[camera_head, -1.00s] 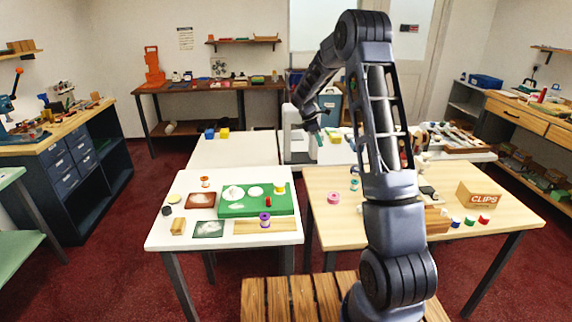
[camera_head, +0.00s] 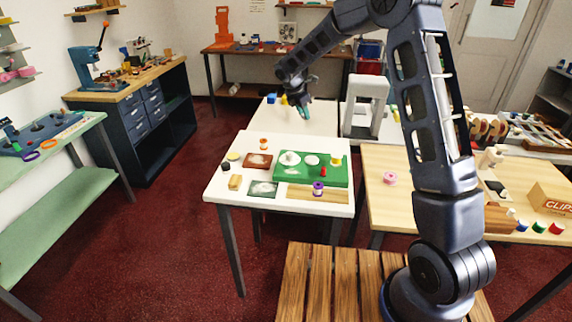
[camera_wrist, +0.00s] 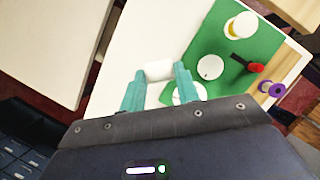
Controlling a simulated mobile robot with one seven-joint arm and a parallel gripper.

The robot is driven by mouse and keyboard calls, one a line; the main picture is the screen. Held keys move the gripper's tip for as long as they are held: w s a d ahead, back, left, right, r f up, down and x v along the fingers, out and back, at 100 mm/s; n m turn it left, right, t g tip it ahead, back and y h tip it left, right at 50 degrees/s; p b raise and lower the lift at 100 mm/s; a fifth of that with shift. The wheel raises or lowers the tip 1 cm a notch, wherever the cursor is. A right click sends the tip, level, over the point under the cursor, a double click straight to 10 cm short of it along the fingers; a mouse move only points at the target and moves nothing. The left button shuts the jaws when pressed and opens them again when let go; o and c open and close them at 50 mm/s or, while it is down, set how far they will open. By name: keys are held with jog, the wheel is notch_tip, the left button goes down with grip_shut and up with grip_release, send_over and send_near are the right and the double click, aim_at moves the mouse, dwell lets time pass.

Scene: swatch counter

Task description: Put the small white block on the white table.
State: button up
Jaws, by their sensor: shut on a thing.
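My gripper (camera_head: 303,114) has teal fingers and hangs over the back white table in the head view. In the wrist view my gripper (camera_wrist: 160,71) is shut on the small white block (camera_wrist: 158,71), which sits between the fingertips. The block cannot be made out in the head view. A front white table (camera_head: 217,190) bears a green board and small items; its top also shows beyond the fingers in the wrist view (camera_wrist: 138,45). A second white table (camera_head: 325,127) stands behind it. Which of the two the task means I cannot tell.
The green board (camera_head: 340,178) holds white discs, a yellow-and-white round item and a red piece. A purple spool (camera_head: 318,188) stands in front. A white frame (camera_head: 365,105) stands behind right. A wooden table (camera_head: 385,205) is at right. The front table's left edge strip is mostly clear.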

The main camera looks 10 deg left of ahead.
jog(key=s+a+r+n+t+y, duration=0.1)
jog(key=s+a+n, duration=0.2)
jog(key=s+a, duration=0.5)
jog(key=s+a+r+n+y, duration=0.1)
jog(key=s+a+n, duration=0.1)
jog(key=s+a, duration=0.65)
jog(key=r+n+y, duration=0.1)
jog(key=n, duration=0.4)
send_over(217, 186)
jog(key=s, duration=0.1)
jog(key=shift+t, duration=0.3)
notch_tip(217, 186, down, 20)
jog(key=shift+s+a, duration=0.1)
jog(key=shift+a, duration=0.05)
jog(key=shift+f, duration=0.15)
jog(key=o, duration=0.9)
jog(key=shift+o, duration=0.2)
jog(key=v, duration=1.2)
jog(key=shift+d, duration=0.2)
